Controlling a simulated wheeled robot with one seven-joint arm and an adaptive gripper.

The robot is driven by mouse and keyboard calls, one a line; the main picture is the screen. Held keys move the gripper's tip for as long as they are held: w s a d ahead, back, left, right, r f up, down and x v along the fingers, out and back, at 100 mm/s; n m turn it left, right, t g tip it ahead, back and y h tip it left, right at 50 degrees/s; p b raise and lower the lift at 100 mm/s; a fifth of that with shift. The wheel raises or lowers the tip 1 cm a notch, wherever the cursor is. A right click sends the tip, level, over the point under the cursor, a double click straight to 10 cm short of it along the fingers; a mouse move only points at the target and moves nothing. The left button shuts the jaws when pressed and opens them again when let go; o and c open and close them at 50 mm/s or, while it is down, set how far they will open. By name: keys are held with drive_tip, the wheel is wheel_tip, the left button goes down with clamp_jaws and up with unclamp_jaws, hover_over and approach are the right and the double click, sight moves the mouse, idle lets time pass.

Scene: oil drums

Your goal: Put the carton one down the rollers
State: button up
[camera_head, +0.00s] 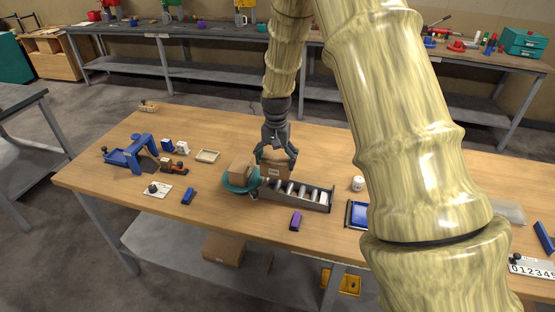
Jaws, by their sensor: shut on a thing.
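My gripper (276,157) is near the middle of the wooden table, pointing down, shut on a small brown carton (274,170) with a pale label. The held carton is at the far left end of the grey roller track (331,200), which has several pale rollers. I cannot tell whether the carton touches the rollers. A second brown box (240,171) sits in a teal dish (228,184) just left of the held carton.
A blue frame device (140,150) and small parts lie on the left. A purple block (296,220) is in front of the track. A white cup (358,183) and blue tray (359,215) stand to its right. My arm hides part of the right side.

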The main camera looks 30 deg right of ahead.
sight(277, 171)
drive_tip(key=shift+w+f, duration=0.15)
drive_tip(key=shift+f, duration=0.4)
drive_tip(key=shift+s+d+f+b, duration=0.1)
drive_tip(key=shift+s+f+b, duration=0.25)
drive_tip(key=shift+f+b, duration=0.35)
drive_tip(key=shift+w+f+b, duration=0.1)
drive_tip(key=shift+f+b, duration=0.45)
drive_tip(key=shift+f, duration=0.6)
drive_tip(key=o, duration=0.8)
drive_tip(key=shift+c, duration=0.2)
